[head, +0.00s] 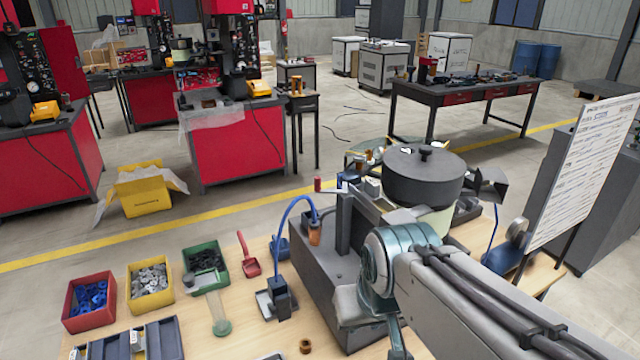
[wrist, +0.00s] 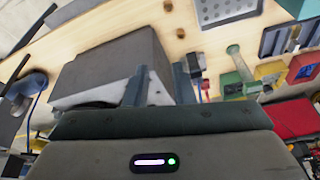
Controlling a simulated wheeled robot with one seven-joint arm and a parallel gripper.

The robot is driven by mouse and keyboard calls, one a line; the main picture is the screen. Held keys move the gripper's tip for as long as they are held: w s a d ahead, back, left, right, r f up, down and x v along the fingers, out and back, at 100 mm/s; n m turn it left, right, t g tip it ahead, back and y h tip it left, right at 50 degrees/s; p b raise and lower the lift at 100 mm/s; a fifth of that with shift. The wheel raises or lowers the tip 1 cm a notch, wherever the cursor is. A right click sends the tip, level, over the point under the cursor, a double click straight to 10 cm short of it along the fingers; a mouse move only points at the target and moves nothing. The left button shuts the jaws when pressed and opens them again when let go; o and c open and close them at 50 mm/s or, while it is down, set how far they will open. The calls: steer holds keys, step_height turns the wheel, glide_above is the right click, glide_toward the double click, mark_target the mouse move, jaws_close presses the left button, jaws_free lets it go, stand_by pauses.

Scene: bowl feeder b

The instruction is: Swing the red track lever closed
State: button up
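The bowl feeder's dark bowl (head: 423,180) stands behind my arm, beside a long grey housing (head: 318,275). A small red upright piece (head: 318,184) shows at the housing's far end; I cannot tell whether it is the track lever's handle. No lever is clearly recognisable in the wrist view. My gripper's fingers (wrist: 159,84) stand apart there, with a pale grey surface behind the gap and nothing clearly held. The housing (wrist: 112,65) is just beyond them, to the left. In the head view my arm hides most of the gripper and part of the feeder.
Red (head: 90,302), yellow (head: 150,285) and green (head: 205,268) bins of parts stand on the wooden table's left. A white signboard (head: 585,175) stands at right.

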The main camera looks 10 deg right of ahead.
steer(key=w+r+m+t+b, duration=0.1)
steer(key=w+m+b, duration=0.1)
steer(key=w+r+m+t+y+b, duration=0.1)
steer(key=w+m+b, duration=0.1)
steer(key=w, duration=0.1)
steer(key=w+r+m+t+b, duration=0.1)
steer(key=w+m+b, duration=0.1)
steer(key=w, duration=0.1)
steer(key=shift+w+a+r+m+y, duration=0.1)
steer(key=shift+w+r+m+y, duration=0.05)
steer(key=shift+r+m+y, duration=0.15)
jaws_close()
steer(key=w+d+r+m+t+b, duration=0.2)
steer(key=w+r+m+t+b, duration=0.3)
steer(key=r, duration=0.5)
steer(key=w+m+b, duration=0.1)
steer(key=w+m, duration=0.1)
steer(key=m, duration=0.1)
steer(key=shift+w+d+m+y, duration=0.35)
steer(key=shift+w+m+y, duration=0.05)
